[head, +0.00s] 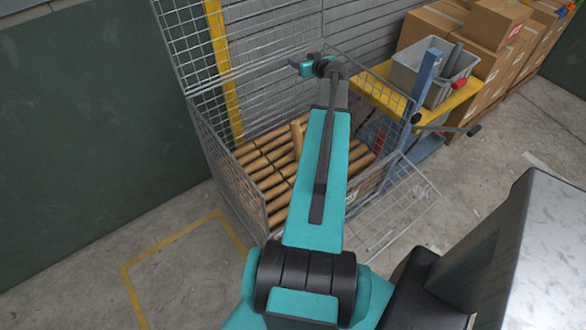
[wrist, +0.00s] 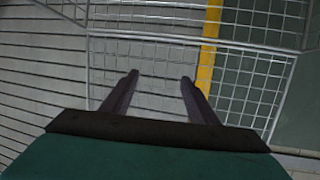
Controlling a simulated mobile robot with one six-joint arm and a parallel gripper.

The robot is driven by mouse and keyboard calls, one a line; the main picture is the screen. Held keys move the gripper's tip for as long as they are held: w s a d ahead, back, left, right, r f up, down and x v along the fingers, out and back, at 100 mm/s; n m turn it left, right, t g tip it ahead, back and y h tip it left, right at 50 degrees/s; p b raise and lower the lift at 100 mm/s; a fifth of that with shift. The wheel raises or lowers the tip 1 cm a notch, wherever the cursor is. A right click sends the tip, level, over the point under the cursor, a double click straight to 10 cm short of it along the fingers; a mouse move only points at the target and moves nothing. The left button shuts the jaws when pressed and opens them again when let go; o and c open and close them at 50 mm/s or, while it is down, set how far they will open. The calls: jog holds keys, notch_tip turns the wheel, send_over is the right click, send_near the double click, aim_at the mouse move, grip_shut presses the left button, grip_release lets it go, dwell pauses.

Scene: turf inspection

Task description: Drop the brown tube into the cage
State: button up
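The cage (head: 228,170) is a grey wire-mesh box with a lowered front panel, in the middle of the head view. Several brown tubes (head: 262,163) lie in rows inside it. One brown tube (head: 297,139) sticks up, tilted, above the others; its lower end is partly hidden by my arm. I cannot tell which tube the task means. My gripper (head: 303,66) is high above the cage, at its back. In the wrist view my gripper (wrist: 160,76) has its two fingers apart with nothing between them. The cage mesh (wrist: 255,85) shows beyond the fingers.
A yellow post (head: 222,65) stands behind the cage against a slatted grey wall. To the right is a blue and yellow cart (head: 440,95) with a grey bin (head: 428,70). Cardboard boxes (head: 497,40) are stacked behind it. The concrete floor at front left is clear.

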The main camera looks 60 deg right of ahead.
jog(key=shift+s+a, duration=0.1)
jog(key=shift+s, duration=0.05)
jog(key=b+v, duration=0.4)
jog(key=v, duration=0.9)
jog(key=shift+s+r+b, duration=0.15)
jog(key=shift+s+b, duration=0.05)
jog(key=shift+b, duration=0.1)
jog(key=shift+r, duration=0.1)
dwell(0.7)
